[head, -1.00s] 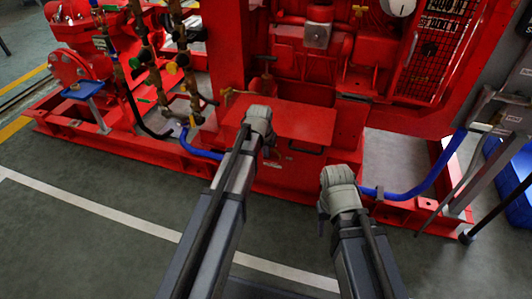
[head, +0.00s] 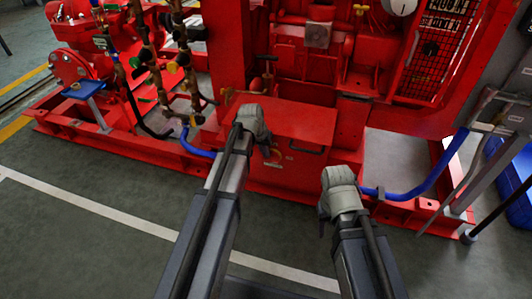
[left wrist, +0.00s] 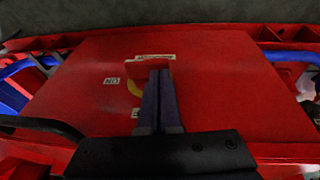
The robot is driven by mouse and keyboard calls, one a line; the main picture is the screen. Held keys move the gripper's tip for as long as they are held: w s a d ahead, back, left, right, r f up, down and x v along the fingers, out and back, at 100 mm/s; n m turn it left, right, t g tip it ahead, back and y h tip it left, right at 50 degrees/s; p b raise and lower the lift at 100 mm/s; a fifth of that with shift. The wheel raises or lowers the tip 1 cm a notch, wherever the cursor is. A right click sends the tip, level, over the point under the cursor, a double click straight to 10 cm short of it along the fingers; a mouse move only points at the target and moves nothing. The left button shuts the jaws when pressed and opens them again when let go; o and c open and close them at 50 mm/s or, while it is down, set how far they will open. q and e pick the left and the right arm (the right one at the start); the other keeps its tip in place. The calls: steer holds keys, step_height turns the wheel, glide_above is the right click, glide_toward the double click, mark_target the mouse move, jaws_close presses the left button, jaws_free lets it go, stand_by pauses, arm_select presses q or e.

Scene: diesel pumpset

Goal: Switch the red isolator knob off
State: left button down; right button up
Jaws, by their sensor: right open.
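The red isolator knob (left wrist: 149,67) is in the left wrist view, on the face of a red box (left wrist: 75,80). Part of a yellow plate (left wrist: 133,88) shows at its left and a white label above it. My left gripper (left wrist: 160,72) has its two dark fingers close together at the knob, apparently shut on it; they cover much of it. In the head view my left gripper (head: 270,153) is at the box's front, where the wrist hides the knob. My right gripper (head: 323,222) is open, low in front of the red base, with its fingers mostly hidden.
The red pumpset (head: 320,60) fills the back, with pipes and valves (head: 170,70) at the left. Blue hoses (head: 430,180) run along the base. Grey floor (head: 90,240) with a white line is clear in front.

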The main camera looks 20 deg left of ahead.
arm_select(q)
steer(key=shift+a+f+h+b, duration=0.25)
steer(key=shift+a+h+b, duration=0.25)
steer(key=shift+h, duration=0.4)
steer(key=f+b, duration=0.1)
steer(key=a+f+b, duration=0.1)
steer(key=f+b, duration=0.1)
steer(key=shift+a+f+b, duration=0.1)
steer(key=shift+f+b, duration=0.15)
steer(key=shift+b, duration=0.05)
steer(key=shift+d+r, duration=0.1)
steer(key=shift+d, duration=0.1)
stand_by(1.2)
